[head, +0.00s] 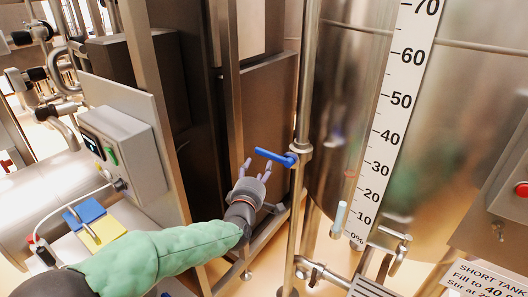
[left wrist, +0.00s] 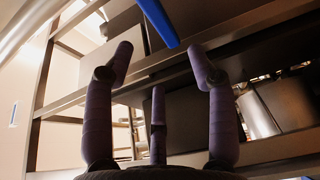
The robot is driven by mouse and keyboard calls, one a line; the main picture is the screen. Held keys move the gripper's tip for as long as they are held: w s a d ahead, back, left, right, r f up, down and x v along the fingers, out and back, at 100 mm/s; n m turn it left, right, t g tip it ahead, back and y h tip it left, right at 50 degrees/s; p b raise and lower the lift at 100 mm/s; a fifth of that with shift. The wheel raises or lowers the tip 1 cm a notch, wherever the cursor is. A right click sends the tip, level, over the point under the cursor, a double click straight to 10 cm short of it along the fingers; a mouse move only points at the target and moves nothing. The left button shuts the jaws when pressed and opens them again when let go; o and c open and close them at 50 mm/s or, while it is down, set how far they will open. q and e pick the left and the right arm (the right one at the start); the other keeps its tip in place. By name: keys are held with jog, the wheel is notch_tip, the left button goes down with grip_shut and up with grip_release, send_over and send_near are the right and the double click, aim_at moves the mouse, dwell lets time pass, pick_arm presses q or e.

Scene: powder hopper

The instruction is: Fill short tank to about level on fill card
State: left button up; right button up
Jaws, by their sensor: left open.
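The short tank (head: 340,110) is a shiny metal vessel at the right of the head view. It carries a white percent scale (head: 392,130) marked from 0 up past 70. The fill card (head: 478,281) at lower right reads "SHORT TANK", "Fill to 40" and a cut-off "Stir at" line. A blue valve handle (head: 272,156) sits on an upright pipe left of the tank. My left gripper (head: 257,168) is open and empty, just below and left of the handle. In the left wrist view the handle (left wrist: 158,20) shows beyond the spread fingers. The tank's contents are hidden.
A grey control box (head: 135,150) with a green button stands at left, above blue and yellow pads (head: 98,222). A box with a red button (head: 521,190) is at the right edge. Metal frame posts and low pipes (head: 322,274) surround the tank.

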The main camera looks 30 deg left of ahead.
aim_at(265, 154)
pick_arm(q)
jog(key=x, duration=1)
jog(key=shift+w+f+b, duration=0.15)
jog(key=shift+w+b, duration=0.1)
jog(key=shift+b, duration=0.15)
grip_shut()
